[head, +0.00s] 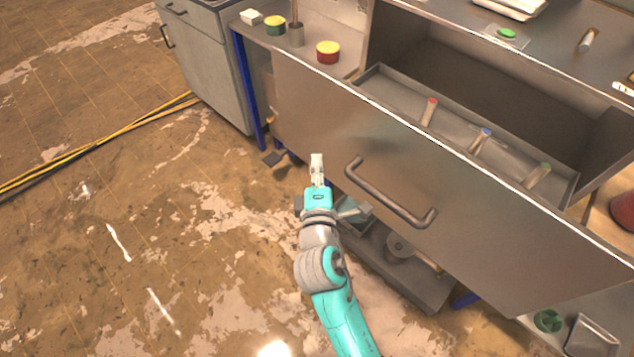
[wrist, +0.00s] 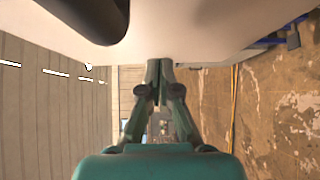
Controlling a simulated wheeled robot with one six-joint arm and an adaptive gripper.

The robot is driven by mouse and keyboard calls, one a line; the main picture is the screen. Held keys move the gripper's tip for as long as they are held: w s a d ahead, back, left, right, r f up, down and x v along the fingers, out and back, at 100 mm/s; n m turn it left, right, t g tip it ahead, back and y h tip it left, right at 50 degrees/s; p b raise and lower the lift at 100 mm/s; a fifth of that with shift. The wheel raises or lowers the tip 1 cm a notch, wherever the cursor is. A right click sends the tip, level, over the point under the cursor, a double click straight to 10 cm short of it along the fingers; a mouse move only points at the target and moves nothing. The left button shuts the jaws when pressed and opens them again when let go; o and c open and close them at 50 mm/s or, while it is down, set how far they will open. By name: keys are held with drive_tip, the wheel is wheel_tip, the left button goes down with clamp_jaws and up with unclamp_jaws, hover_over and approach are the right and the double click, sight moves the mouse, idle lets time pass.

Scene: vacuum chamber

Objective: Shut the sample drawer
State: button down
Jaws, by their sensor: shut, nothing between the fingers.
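The sample drawer (head: 300,105) is pulled open, with its wide metal front and a dark bar handle (head: 385,195) facing the floor side. Inside it a tray (head: 385,85) holds sample tubes with red (head: 429,110), blue (head: 480,140) and green (head: 538,175) caps. My gripper (head: 317,160) is shut and empty, in front of the drawer front and left of the handle in the head view. In the wrist view the fingers (wrist: 160,75) are together, close to a pale surface across the top; a dark shape, probably the handle, shows there. I cannot tell whether they touch it.
Yellow-lidded containers (head: 328,52) and a cup (head: 296,35) stand on the bench left of the drawer. A grey cabinet (head: 205,60) is at the back left. A lower shelf (head: 400,270) with parts lies under the drawer. Yellow and black cables (head: 100,148) cross otherwise open floor.

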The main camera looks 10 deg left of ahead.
sight(328, 143)
drive_tip(key=shift+w+d, duration=1.15)
drive_tip(key=shift+w, duration=0.2)
